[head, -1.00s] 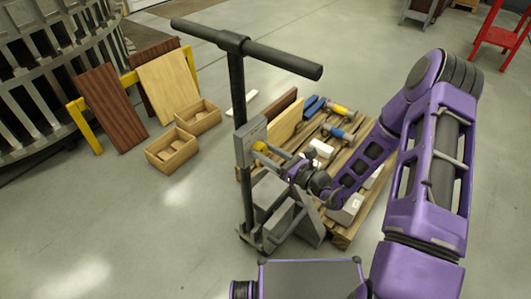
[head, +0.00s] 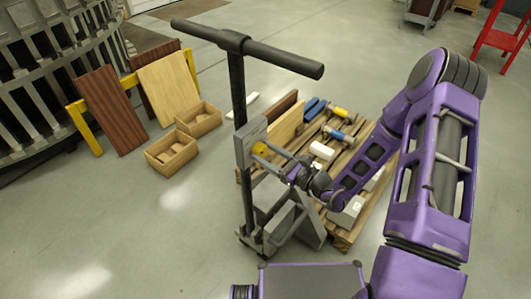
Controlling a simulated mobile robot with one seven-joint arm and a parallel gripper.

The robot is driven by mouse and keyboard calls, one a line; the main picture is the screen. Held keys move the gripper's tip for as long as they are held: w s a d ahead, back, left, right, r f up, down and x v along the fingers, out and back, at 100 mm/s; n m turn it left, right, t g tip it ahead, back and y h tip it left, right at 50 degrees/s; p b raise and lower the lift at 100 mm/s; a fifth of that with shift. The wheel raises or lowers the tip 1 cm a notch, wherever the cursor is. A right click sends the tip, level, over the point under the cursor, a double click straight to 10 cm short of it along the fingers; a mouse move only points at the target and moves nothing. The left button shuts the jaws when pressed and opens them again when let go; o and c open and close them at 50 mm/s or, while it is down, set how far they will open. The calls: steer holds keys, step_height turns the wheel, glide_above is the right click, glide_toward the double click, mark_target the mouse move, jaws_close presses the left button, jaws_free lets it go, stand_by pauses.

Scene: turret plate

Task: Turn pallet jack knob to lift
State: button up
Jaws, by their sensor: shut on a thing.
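The pallet jack (head: 240,100) stands upright in the middle of the head view, with a long dark T-shaped handle at its top. My gripper (head: 267,151) reaches in from the right and is shut on the knob. The fingers hide part of the knob, and its exact turn angle is too small to tell.
A wooden pallet (head: 345,238) behind the jack carries boards, tools and white blocks. Two wooden boxes (head: 171,152) and leaning boards (head: 108,110) are at the left. A red stand (head: 503,38) is at the far right. The floor at front left is clear.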

steer(key=shift+d+f, duration=0.1)
steer(key=o, duration=1.4)
steer(key=v, duration=1.7)
steer(key=shift+s, duration=0.25)
